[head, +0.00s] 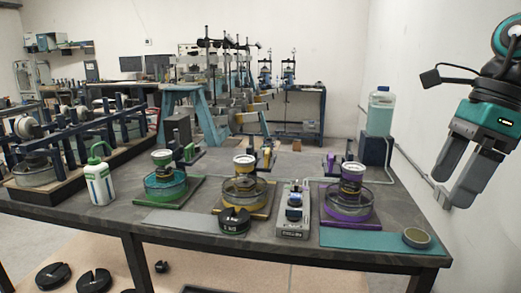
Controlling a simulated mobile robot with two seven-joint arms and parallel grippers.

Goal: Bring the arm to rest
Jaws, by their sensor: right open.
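My right gripper (455,192) is at the right side of the head view, raised beside the right end of the dark table (300,262). Its two grey fingers point down and are apart, with nothing between them. It touches nothing that I can see. My left gripper is not in the head view. On the table stand three lever frames: one on a green base (190,198), one on a yellow base (262,208) and one on a purple base (349,222). Each has a round dish and a small can-like cylinder over it.
A black slotted weight (234,221) and a grey device (294,215) stand between frames. A round tin (416,238) sits on a teal mat (365,240). A bottle (380,112) stands on a dark block (375,150). A white bottle (99,183) is left. Black weights (94,281) lie below.

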